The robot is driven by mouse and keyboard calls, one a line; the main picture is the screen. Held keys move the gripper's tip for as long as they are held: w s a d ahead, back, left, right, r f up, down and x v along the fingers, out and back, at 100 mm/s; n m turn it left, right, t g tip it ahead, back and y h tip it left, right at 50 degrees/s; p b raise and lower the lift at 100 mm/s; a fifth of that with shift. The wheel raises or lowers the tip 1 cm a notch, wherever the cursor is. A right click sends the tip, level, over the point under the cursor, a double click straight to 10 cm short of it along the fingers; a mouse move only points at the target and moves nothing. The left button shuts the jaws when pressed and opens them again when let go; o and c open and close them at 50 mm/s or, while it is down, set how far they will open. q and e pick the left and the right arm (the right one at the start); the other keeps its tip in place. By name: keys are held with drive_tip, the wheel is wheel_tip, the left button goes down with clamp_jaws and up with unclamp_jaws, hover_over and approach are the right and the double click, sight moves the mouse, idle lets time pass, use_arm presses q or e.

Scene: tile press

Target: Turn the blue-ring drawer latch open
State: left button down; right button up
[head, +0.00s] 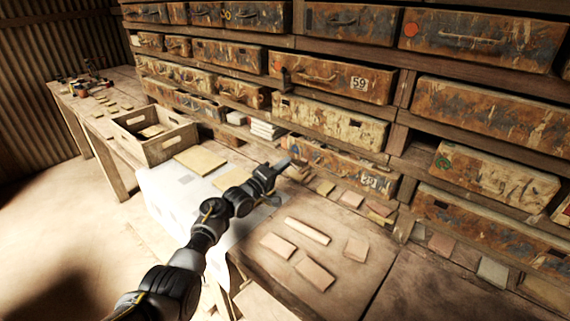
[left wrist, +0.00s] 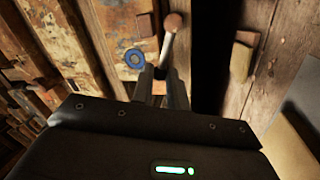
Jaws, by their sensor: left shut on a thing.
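In the left wrist view a blue ring (left wrist: 135,58) marks a worn drawer front (left wrist: 125,22). Just right of it is the latch (left wrist: 168,42), a pale lever with a round brown knob at its upper end. My left gripper (left wrist: 162,72) is shut on the lower part of the lever, with the knob sticking out beyond the fingertips. In the head view my left gripper (head: 283,166) reaches the low drawer (head: 340,164) above the bench. The blue ring and latch cannot be made out there. My right gripper is not in view.
Rusty drawers fill the rack; one has a green ring (head: 443,161), another a red disc (head: 411,29). A wooden crate (head: 172,151) stands on the bench at left.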

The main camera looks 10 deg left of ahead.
use_arm(q)
drive_tip(key=shift+f+n+t+y, duration=0.2)
drive_tip(key=shift+f+n, duration=0.15)
drive_tip(key=shift+n, duration=0.5)
drive_tip(key=shift+f+n+t+y, duration=0.2)
drive_tip(key=shift+f+n, duration=0.15)
drive_tip(key=shift+n, duration=0.55)
drive_tip(key=shift+f+n+t+y, duration=0.1)
drive_tip(key=shift+f+n+y, duration=0.2)
drive_tip(key=shift+n, duration=0.55)
drive_tip(key=shift+f, duration=0.15)
drive_tip(key=c, duration=1.5)
unclamp_jaws()
drive_tip(key=shift+w, duration=0.1)
drive_tip(key=v, duration=1.1)
drive_tip(key=shift+w+p, duration=0.1)
drive_tip(key=shift+p, duration=0.2)
